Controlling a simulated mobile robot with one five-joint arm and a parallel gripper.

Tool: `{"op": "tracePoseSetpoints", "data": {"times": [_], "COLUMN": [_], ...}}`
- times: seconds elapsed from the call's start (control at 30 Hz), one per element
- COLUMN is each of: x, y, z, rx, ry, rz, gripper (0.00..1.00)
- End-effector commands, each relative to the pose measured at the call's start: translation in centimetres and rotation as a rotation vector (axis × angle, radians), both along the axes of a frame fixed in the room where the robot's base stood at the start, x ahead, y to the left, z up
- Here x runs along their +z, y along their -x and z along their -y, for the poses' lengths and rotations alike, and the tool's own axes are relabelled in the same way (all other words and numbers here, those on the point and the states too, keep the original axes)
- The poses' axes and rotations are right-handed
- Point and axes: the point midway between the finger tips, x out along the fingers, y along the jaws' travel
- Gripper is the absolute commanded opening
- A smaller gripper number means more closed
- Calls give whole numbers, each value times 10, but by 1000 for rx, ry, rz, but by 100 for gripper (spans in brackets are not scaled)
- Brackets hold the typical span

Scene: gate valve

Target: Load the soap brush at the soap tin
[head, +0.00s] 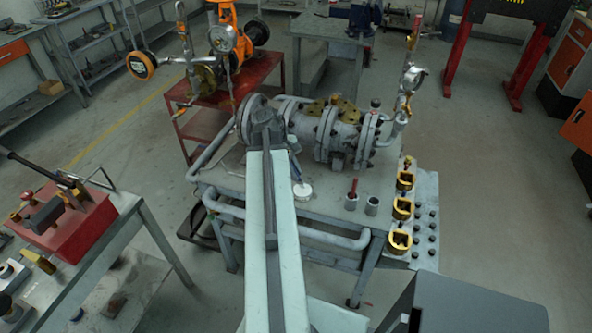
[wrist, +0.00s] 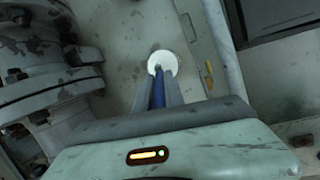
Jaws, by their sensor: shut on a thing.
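The soap tin (head: 302,191) is a small, round, white-topped tin on the grey bench beside the valve. In the wrist view the tin (wrist: 163,62) is a white disc just beyond my fingertips. My gripper (wrist: 159,82) is shut on the soap brush (wrist: 158,92), which shows as a blue strip between the two grey fingers. The brush points at the tin, and its far end overlaps the tin's near edge. I cannot tell whether it touches the soap. The bristles are not clearly visible. In the head view my arm hides part of the gripper.
The flanged valve body (head: 340,130) stands close behind and beside my gripper. A grey cup (head: 351,203) with a red-handled item and another cup (head: 371,206) stand to the right. Yellow holders (head: 403,208) line the bench's right edge. Pipes run along the front.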

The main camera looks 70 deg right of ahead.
Motion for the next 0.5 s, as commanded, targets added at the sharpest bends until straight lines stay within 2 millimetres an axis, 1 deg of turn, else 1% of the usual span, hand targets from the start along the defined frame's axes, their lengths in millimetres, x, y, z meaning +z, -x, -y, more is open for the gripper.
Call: {"op": "tracePoseSetpoints", "data": {"times": [0.03, 0.5], "x": [10, 54], "y": [0, 0], "z": [0, 0], "rx": [0, 0], "ry": [0, 1], "rz": [0, 0], "gripper": [0, 0]}}
